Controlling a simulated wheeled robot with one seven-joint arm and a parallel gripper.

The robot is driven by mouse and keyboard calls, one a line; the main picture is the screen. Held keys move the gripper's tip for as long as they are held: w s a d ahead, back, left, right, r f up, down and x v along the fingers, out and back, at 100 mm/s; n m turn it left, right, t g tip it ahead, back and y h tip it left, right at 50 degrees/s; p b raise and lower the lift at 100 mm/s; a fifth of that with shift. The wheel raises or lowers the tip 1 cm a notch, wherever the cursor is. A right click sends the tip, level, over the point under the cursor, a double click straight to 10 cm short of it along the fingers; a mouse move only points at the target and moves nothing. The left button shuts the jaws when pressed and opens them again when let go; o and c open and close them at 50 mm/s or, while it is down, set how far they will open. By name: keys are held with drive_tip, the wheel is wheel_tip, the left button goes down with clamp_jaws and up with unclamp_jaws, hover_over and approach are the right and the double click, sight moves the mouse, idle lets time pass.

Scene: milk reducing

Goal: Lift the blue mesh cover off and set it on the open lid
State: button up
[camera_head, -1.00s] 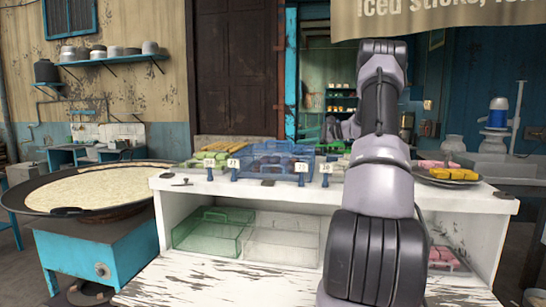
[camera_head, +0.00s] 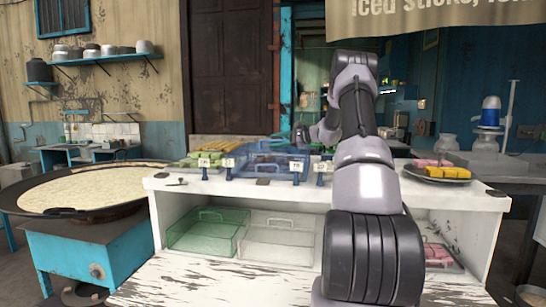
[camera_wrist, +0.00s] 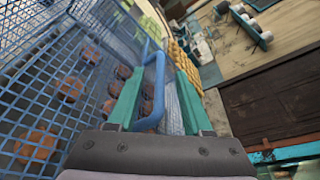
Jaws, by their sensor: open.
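The blue mesh cover (camera_head: 262,164) stands on the white counter top, just behind the price tags. In the wrist view the cover (camera_wrist: 38,75) fills the left side, with brown round sweets (camera_wrist: 70,90) showing through its mesh. My gripper (camera_wrist: 162,85) has its two teal fingers apart, with the cover's blue handle (camera_wrist: 157,68) between them. I cannot tell whether either finger touches the handle. In the head view my gripper (camera_head: 290,135) is small and just above the cover, partly hidden by my arm. I cannot pick out the open lid.
Yellow sticks (camera_head: 220,142) and green pieces (camera_head: 198,160) lie left of the cover. A plate (camera_head: 440,178) of pink and yellow sweets stands at the right. A green box (camera_head: 205,235) and a clear box (camera_head: 275,240) are on the shelf below. A wide pan (camera_head: 80,190) stands left.

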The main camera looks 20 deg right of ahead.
clamp_jaws()
idle(1.3)
